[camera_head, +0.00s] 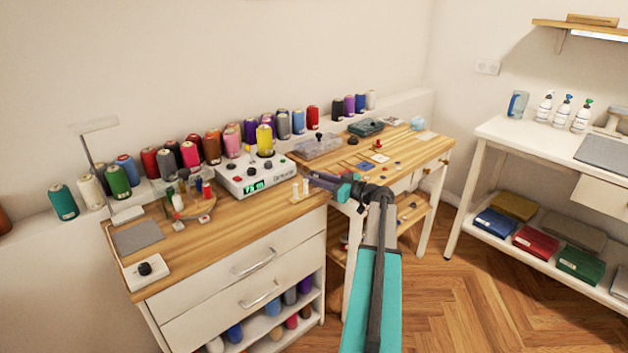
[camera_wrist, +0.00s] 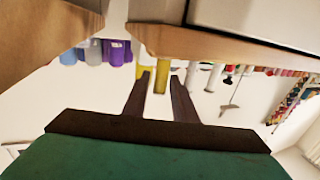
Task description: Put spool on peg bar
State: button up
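My gripper (camera_head: 318,180) reaches over the front right edge of the drawer cabinet's wooden top. In the wrist view my gripper (camera_wrist: 161,78) is open, its two dark fingers apart. A slim yellow spool-like cylinder (camera_wrist: 162,78) shows between the fingertips; its depth and any contact are unclear. Two white cylinders (camera_wrist: 204,77) show to its right. Small white upright pieces (camera_head: 296,190) stand beside my gripper in the head view. A round wooden stand (camera_head: 193,213) holds several small spools, including a red one (camera_head: 206,189). I cannot identify the peg bar for certain.
A control box (camera_head: 256,176) with a green display stands close left of my gripper. Several thread cones (camera_head: 190,154) line the back ledge. A second wooden table (camera_head: 410,150) with small items is at right. Wooden floor (camera_head: 480,300) is clear at front right.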

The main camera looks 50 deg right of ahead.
jog(key=shift+o, duration=0.9)
jog(key=shift+s, duration=0.1)
jog(key=b+v, duration=0.2)
jog(key=v, duration=1.1)
jog(key=shift+s, duration=0.35)
